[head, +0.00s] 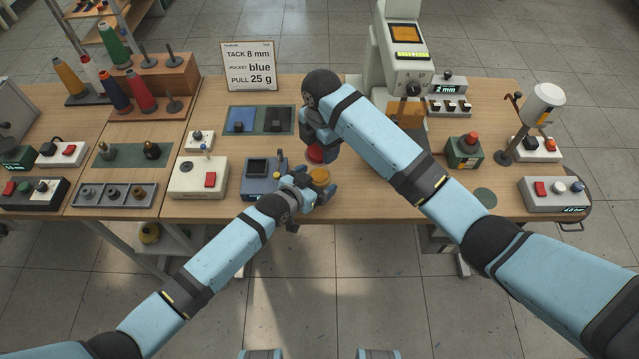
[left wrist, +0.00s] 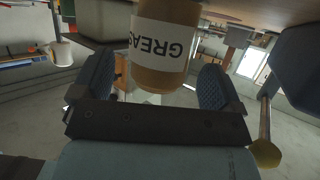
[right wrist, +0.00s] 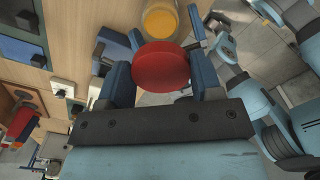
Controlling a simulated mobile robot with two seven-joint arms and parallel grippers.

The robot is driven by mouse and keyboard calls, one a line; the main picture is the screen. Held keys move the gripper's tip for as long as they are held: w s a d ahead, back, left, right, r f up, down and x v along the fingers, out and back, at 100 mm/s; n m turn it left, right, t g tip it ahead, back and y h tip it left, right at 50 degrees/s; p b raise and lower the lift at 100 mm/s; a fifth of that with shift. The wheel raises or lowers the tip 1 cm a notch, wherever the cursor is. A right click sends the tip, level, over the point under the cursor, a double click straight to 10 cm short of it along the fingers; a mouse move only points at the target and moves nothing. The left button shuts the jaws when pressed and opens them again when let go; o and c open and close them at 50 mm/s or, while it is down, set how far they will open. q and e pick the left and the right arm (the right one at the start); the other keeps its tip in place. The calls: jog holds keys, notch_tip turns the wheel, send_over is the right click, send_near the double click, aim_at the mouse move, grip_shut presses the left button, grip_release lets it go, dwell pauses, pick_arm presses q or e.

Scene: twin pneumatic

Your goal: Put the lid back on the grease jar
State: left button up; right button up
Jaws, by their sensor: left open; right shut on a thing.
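The grease jar (head: 319,176) stands on the table near its front edge, uncovered, with yellow-orange grease showing at the top. In the left wrist view the jar (left wrist: 160,50) has a white label reading GREAS. My left gripper (head: 318,188) is open with its fingers on either side of the jar. The red lid (right wrist: 162,67) is held between the fingers of my right gripper (right wrist: 165,75). In the head view the lid (head: 315,153) is just behind the jar and apart from it. The open jar (right wrist: 160,20) also shows beyond the lid in the right wrist view.
A blue-grey device (head: 262,180) stands left of the jar. A white box with a red button (head: 198,178) is further left. A blue and black tray pair (head: 259,120) lies behind. A white machine (head: 405,60) stands at the back right. The table right of the jar is partly hidden by my right arm.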

pick_arm(q)
jog(key=shift+w+d+f, duration=0.2)
jog(key=shift+w+d, duration=0.1)
jog(key=shift+w, duration=0.1)
jog(key=c, duration=1.3)
jog(key=shift+c, duration=0.3)
pick_arm(e)
send_over(322, 175)
jog(key=shift+w+a+f, duration=0.1)
jog(key=shift+w+f, duration=0.05)
jog(key=shift+f, duration=2.35)
jog(key=shift+f, duration=0.1)
jog(key=shift+f, duration=0.8)
jog(key=shift+f, duration=0.4)
pick_arm(q)
jog(key=shift+s+d+r, duration=0.15)
jog(key=shift+r, duration=0.05)
pick_arm(e)
jog(key=shift+s+f, duration=0.2)
jog(key=shift+f, duration=0.45)
pick_arm(q)
jog(key=shift+w+a, duration=0.2)
jog(key=shift+w, duration=0.05)
pick_arm(e)
jog(key=shift+r, duration=0.75)
